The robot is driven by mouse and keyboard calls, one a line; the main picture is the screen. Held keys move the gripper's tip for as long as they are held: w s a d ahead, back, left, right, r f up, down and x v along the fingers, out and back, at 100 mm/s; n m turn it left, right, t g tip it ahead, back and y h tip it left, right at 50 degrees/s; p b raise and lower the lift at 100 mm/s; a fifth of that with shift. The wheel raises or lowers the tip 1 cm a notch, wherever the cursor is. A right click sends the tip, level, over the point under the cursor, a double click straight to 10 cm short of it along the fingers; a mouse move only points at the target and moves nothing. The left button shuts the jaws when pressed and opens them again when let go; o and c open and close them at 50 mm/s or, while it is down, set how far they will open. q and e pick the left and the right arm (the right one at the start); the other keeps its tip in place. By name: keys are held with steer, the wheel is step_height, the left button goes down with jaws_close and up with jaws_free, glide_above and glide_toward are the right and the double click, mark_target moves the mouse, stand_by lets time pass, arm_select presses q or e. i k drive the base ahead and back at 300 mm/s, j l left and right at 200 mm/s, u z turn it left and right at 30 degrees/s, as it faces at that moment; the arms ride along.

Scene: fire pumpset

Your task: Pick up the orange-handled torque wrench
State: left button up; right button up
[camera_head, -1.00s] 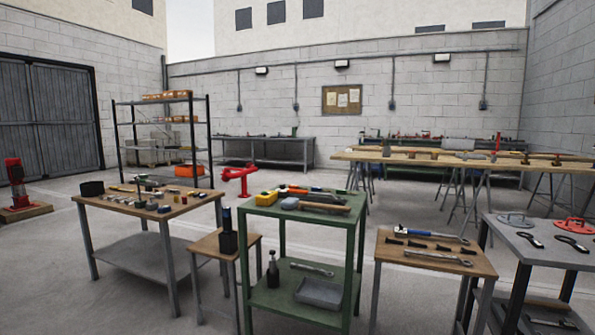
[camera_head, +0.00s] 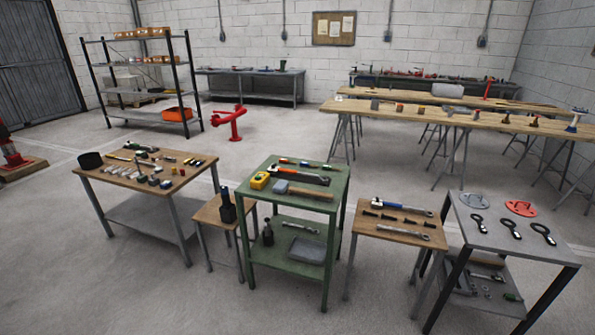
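A long dark-and-steel tool (camera_head: 305,177) with an orange part at its left end lies on the top of the green table (camera_head: 340,187). It looks like the orange-handled torque wrench, but it is too small to be sure. A wooden-handled hammer (camera_head: 305,192) lies in front of it and a yellow device (camera_head: 259,181) to its left. Neither of my grippers is in view.
A wooden table (camera_head: 120,180) with many small tools stands left. A small stool (camera_head: 210,212) holds a dark bottle-like item (camera_head: 227,205). A grey table (camera_head: 480,240) with black-handled tools stands right. Open floor lies in front and behind; a red stand (camera_head: 236,122) is behind.

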mark_target(277, 169)
steer(key=i+j+z, duration=0.1)
steer(key=z, duration=0.35)
steer(key=j+z, duration=0.3)
steer(key=z, duration=0.2)
steer(key=j+z, duration=0.25)
steer(key=z, duration=0.2)
steer(key=j+z, duration=0.25)
steer(key=z, duration=0.25)
